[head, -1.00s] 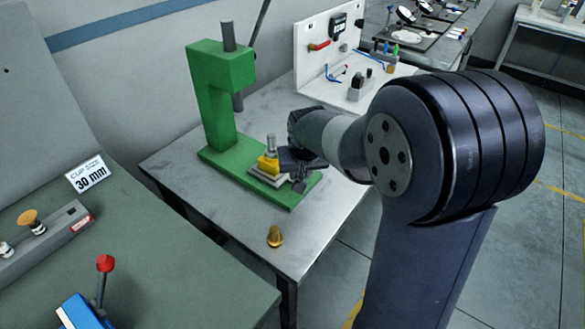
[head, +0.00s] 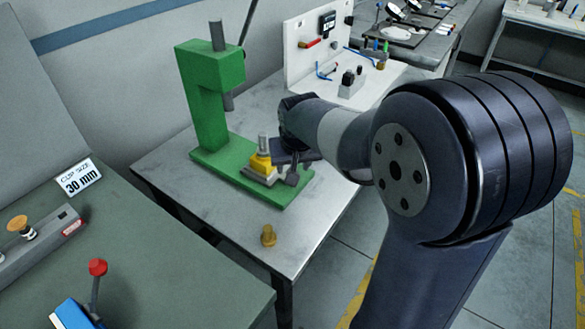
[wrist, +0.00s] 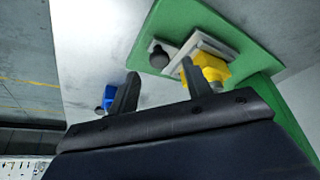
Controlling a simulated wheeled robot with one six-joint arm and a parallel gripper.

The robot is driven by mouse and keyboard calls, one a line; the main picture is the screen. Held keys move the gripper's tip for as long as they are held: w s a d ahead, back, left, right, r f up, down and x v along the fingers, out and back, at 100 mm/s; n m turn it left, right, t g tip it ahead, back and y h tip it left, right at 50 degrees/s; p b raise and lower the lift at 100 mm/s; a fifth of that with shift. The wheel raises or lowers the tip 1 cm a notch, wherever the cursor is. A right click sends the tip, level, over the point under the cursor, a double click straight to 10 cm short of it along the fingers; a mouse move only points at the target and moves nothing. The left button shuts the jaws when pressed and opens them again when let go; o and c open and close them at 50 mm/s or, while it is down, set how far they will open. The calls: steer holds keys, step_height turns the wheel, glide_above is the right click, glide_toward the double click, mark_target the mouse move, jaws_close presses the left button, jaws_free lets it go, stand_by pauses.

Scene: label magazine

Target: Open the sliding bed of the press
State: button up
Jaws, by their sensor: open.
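The green press (head: 208,100) stands on a grey table, with a vertical ram above its flat base. Its sliding bed (head: 258,178) is a light grey plate on that base, carrying a yellow block (head: 259,163) with an upright metal pin. In the wrist view the bed (wrist: 222,48) has a dark round knob (wrist: 159,55) at its near edge. My gripper (head: 293,168) is at the right of the yellow block. In the wrist view my gripper (wrist: 157,78) is open, and the knob appears between and beyond its fingers. One finger overlaps the yellow block in that view; contact is unclear.
A small brass part (head: 268,236) stands near the table's front edge. A white panel station (head: 312,50) is behind the press. A bench with a red-knobbed lever (head: 97,268) and a "30 mm" sign (head: 80,177) is at the left. Open floor lies to the right.

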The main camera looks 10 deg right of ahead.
steer(key=v, duration=0.7)
steer(key=shift+r, duration=0.3)
steer(key=shift+s, duration=0.15)
glide_above(284, 175)
steer(key=s+d, duration=0.2)
steer(key=s, duration=0.2)
steer(key=f, duration=1)
steer(key=shift+a+f, duration=0.2)
steer(key=shift+w+a+r, duration=0.2)
steer(key=shift+w+a, duration=0.15)
steer(key=shift+w, duration=0.05)
steer(key=shift+w+a, duration=0.45)
